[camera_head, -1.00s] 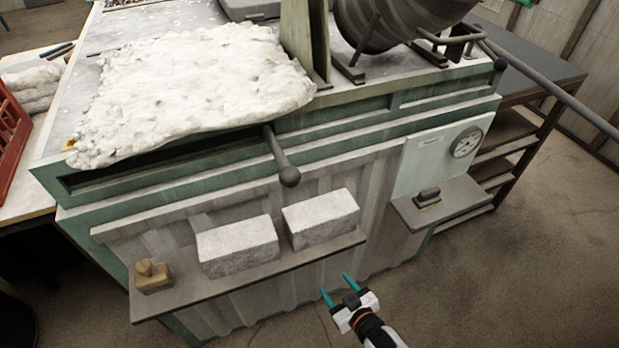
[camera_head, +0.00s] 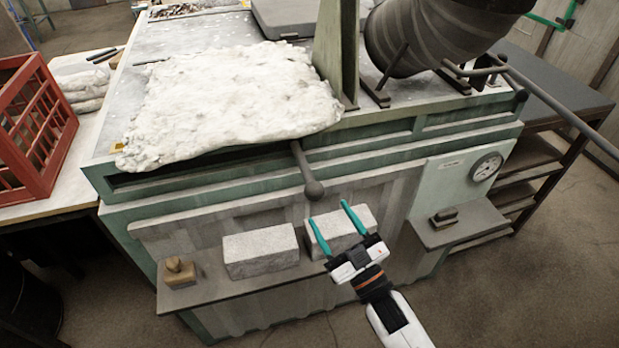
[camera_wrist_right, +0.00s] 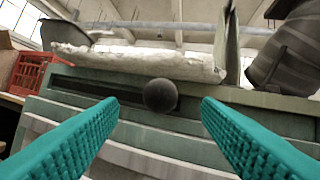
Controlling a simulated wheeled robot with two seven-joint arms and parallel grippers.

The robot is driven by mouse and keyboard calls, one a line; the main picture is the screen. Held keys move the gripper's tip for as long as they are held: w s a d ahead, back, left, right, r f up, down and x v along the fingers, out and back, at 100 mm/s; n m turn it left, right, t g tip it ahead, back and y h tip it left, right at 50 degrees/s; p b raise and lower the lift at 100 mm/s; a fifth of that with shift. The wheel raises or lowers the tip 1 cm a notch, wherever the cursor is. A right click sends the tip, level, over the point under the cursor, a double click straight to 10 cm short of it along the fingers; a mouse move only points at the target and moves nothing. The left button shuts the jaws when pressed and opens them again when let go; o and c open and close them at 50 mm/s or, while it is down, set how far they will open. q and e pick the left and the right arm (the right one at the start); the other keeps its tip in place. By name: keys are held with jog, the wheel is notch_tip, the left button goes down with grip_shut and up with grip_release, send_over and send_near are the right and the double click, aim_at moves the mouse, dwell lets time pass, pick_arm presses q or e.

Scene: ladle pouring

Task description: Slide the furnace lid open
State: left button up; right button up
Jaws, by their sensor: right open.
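The furnace lid (camera_head: 230,95) is a lumpy white slab on top of the green furnace (camera_head: 120,212); its edge also shows in the right wrist view (camera_wrist_right: 140,62). A dark handle with a round knob (camera_head: 314,190) sticks out from under the lid's front edge. My right gripper (camera_head: 329,223) is open and empty, just below and in front of the knob. In the right wrist view the knob (camera_wrist_right: 160,95) appears between the two teal fingers, beyond their tips, not gripped. My left gripper is not in view.
Two pale bricks (camera_head: 260,250) and a wooden block (camera_head: 180,272) sit on the front shelf. A gauge panel (camera_head: 455,185) is at right. A dark ribbed vessel (camera_head: 425,35) with a long rod stands behind. A red crate (camera_head: 40,130) is at left.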

aim_at(309, 182)
jog(key=p+x, duration=0.2)
jog(key=x, duration=0.7)
jog(key=shift+w+a, duration=0.1)
jog(key=shift+w, duration=0.15)
jog(key=shift+c, duration=0.5)
grip_shut()
